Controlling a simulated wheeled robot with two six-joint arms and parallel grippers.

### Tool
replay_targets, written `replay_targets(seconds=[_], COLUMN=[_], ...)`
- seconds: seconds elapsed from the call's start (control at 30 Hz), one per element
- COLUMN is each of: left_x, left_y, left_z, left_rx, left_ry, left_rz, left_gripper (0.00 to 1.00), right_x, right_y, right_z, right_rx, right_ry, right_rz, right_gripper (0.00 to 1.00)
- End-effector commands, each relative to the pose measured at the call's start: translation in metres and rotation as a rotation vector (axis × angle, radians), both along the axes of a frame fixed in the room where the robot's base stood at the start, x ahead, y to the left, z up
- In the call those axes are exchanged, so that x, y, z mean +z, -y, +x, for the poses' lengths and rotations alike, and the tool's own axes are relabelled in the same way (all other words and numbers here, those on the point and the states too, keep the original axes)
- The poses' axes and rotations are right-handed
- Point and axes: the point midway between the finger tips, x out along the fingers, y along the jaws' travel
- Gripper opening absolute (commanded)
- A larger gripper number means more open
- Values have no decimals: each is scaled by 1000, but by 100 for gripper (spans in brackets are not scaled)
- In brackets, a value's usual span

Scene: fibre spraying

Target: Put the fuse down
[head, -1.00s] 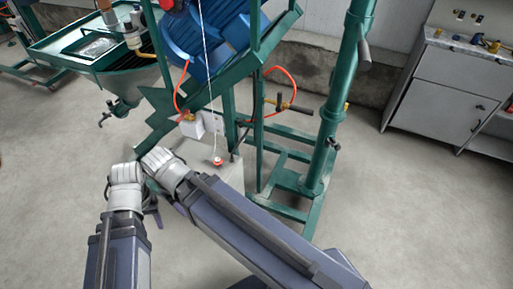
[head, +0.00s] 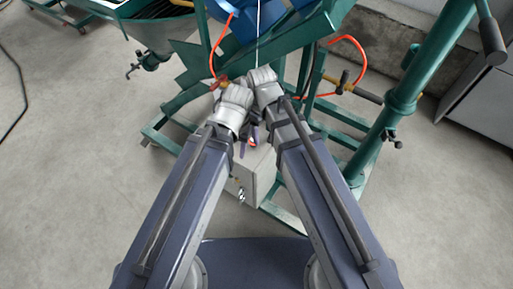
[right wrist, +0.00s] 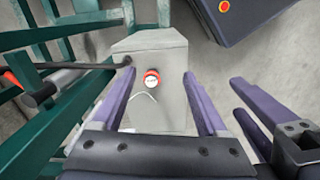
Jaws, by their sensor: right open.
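A small red, round piece with a white face, which I take for the fuse (right wrist: 152,82), sits on top of a grey box (right wrist: 150,48). A thin white cord curves beside it. In the head view the fuse (head: 252,143) is small and partly hidden by my fingers. My right gripper (right wrist: 158,74) is open, its two purple fingers apart on either side of the fuse with gaps on both sides. It also shows in the head view (head: 254,139). My left gripper (right wrist: 246,96) is close by at the right of the wrist view, its purple fingers apart and nothing seen between them.
A green steel frame (head: 405,100) with red hoses (head: 348,42) stands behind and around the grey box. A blue machine part is above it. A green hopper (head: 150,27) is at upper left. Bare floor (head: 80,180) lies at left.

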Motion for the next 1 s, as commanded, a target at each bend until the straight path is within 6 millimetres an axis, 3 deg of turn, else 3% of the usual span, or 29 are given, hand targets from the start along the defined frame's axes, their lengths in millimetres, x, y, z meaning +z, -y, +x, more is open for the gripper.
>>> replay_targets(seconds=[0.03,0.3,0.57,0.87,1.0], left_x=[-25,-57,-59,-84,-85], left_y=[0,0,0,0,0], left_z=[0,0,0,0,0], left_rx=[0,0,0,0,0], left_ry=[0,0,0,0,0], left_rz=[0,0,0,0,0], left_gripper=[50,50,50,50,50], right_x=[-25,-57,-60,-84,-85], right_y=[-8,-27,-29,-29,-29], right_z=[17,52,55,55,54], right_rx=[82,391,442,439,439], right_ry=[-1,-1,0,0,0], right_rz=[10,46,51,50,50], right_gripper=[76,76,76,76,76])
